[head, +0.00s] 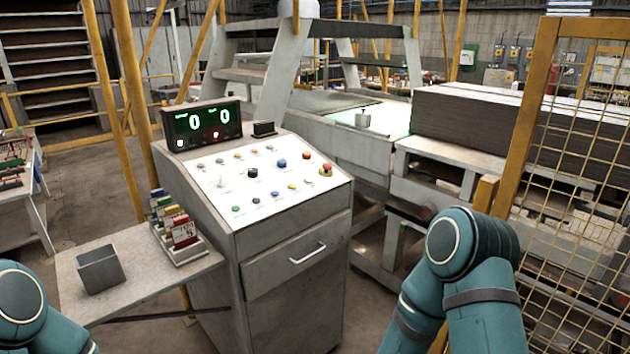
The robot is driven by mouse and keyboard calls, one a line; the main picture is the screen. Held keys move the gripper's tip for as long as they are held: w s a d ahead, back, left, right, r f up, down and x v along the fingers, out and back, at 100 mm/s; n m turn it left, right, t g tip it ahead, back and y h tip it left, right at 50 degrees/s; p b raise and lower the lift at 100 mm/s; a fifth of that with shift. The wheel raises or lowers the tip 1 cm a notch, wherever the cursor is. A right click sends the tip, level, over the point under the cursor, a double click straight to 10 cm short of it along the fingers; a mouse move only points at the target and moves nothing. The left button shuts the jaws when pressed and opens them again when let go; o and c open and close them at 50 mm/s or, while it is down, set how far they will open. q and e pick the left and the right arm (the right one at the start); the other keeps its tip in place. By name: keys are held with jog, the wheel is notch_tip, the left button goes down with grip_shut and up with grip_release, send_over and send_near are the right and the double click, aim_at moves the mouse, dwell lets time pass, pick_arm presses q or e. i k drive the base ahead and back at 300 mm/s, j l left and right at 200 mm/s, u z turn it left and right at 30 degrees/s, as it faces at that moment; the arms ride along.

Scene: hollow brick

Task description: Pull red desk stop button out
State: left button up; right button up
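The red stop button (326,168) sits on a yellow base at the right edge of the white sloped panel (262,208) on top of the grey control desk (290,300). It stands a little above the panel. Several smaller knobs and buttons in green, blue, black, orange and yellow cover the rest of the panel. My two teal arms show at the lower left and lower right. Neither gripper is in view, and nothing of mine touches the button.
A digital display (202,124) stands at the back of the desk. A side shelf (140,275) at the left holds a grey box (100,270) and a rack of coloured tags (178,232). A yellow mesh fence (575,170) is at the right, close to my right arm.

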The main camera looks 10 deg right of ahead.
aim_at(327, 167)
jog(key=i+l+u, duration=0.15)
jog(key=l, duration=0.2)
jog(key=i+l+u, duration=0.1)
jog(key=l, duration=0.25)
jog(key=i+l+u, duration=0.15)
jog(key=l, duration=0.2)
jog(key=i+l+u, duration=0.15)
jog(key=l, duration=0.25)
jog(key=i+l+u, duration=0.1)
jog(key=l, duration=0.25)
